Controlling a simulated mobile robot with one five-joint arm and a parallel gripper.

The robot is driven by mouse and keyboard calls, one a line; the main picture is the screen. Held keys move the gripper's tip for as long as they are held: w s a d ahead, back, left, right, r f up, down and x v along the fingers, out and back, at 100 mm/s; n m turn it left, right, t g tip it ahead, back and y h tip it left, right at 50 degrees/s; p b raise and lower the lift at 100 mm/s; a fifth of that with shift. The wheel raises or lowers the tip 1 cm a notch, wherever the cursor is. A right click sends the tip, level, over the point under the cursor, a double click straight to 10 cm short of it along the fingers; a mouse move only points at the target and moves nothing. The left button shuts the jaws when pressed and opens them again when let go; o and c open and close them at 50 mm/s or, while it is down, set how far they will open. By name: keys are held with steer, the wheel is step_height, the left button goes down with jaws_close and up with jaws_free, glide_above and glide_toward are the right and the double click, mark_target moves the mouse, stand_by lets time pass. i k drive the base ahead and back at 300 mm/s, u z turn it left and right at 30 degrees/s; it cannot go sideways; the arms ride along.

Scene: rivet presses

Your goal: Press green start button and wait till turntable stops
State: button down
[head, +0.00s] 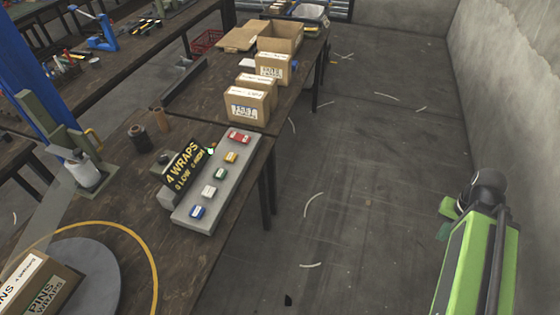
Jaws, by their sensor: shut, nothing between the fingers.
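A grey button panel (183,215) lies along the right edge of the near table.
A black sign (183,165) reading "4 WRAPS" stands behind the panel. A yellow ring (140,243) on the table surrounds the turntable. A wrapping column (50,125) stands left. Cardboard boxes (247,103) sit on the farther table. The floor (340,200) between table and wall is mostly clear.

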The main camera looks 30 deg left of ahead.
mark_target(219, 174)
steer(key=z, duration=0.15)
steer(key=i, duration=2.55)
steer(key=u, duration=1.35)
steer(key=k, duration=0.2)
steer(key=u, duration=1.95)
steer(key=i, duration=1.05)
steer(key=u, duration=0.3)
